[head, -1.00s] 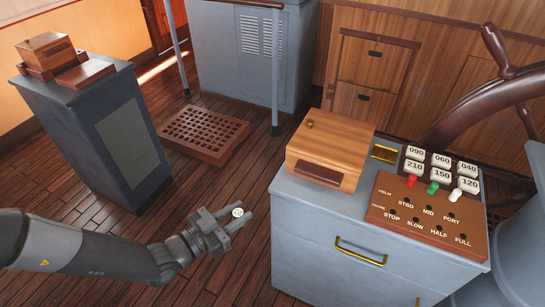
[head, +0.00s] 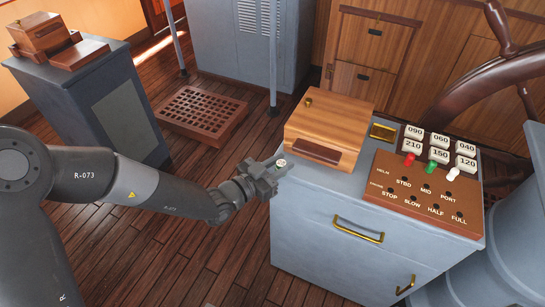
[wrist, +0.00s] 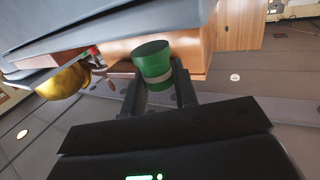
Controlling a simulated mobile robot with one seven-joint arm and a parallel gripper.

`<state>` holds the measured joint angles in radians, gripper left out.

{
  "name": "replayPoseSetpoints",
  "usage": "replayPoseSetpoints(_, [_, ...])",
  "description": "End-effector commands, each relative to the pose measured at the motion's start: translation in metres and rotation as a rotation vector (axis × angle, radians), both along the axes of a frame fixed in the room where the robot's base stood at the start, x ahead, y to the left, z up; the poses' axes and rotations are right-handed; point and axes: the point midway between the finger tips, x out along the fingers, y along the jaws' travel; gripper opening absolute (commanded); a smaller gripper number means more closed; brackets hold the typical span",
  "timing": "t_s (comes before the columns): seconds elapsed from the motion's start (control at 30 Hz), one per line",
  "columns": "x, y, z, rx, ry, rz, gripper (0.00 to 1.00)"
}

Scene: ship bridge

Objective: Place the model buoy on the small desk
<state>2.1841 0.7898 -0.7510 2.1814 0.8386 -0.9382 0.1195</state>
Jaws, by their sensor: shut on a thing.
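The model buoy (wrist: 152,60) is green with a pale band, and it stands out between the fingers in the wrist view. My gripper (wrist: 157,82) is shut on it. In the head view my gripper (head: 276,168) is beside the left edge of the grey cabinet (head: 312,212), close to its top. Only a small pale end of the buoy (head: 282,162) shows there. I cannot tell whether the buoy touches the cabinet. Another narrow, dark grey desk-like stand (head: 75,82) is at the left. The frames do not show which one is the small desk.
On the cabinet are a wooden box (head: 327,128), a brass plate (head: 382,131), numbered white blocks (head: 440,155) and a brown peg panel (head: 420,200) with coloured pegs. A ship's wheel (head: 470,85) is at the right. A wooden grating (head: 202,117) lies on the floor.

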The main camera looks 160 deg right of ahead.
Motion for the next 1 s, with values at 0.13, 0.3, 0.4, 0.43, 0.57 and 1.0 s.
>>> replayPoseSetpoints(0.13, [-0.018, 0.01, 0.001, 0.0, 0.001, -0.003, 0.02])
replayPoseSetpoints(0.3, [-0.039, 0.019, 0.0, -0.001, 0.003, -0.002, 0.02])
replayPoseSetpoints(0.4, [-0.037, 0.017, -0.005, -0.001, -0.001, -0.001, 0.02])
replayPoseSetpoints(0.43, [-0.037, 0.017, -0.006, -0.001, 0.0, -0.001, 0.02])
replayPoseSetpoints(0.57, [-0.037, 0.017, -0.006, 0.0, 0.001, 0.0, 0.02])
replayPoseSetpoints(1.0, [-0.037, 0.017, -0.008, -0.001, 0.0, 0.0, 0.44])
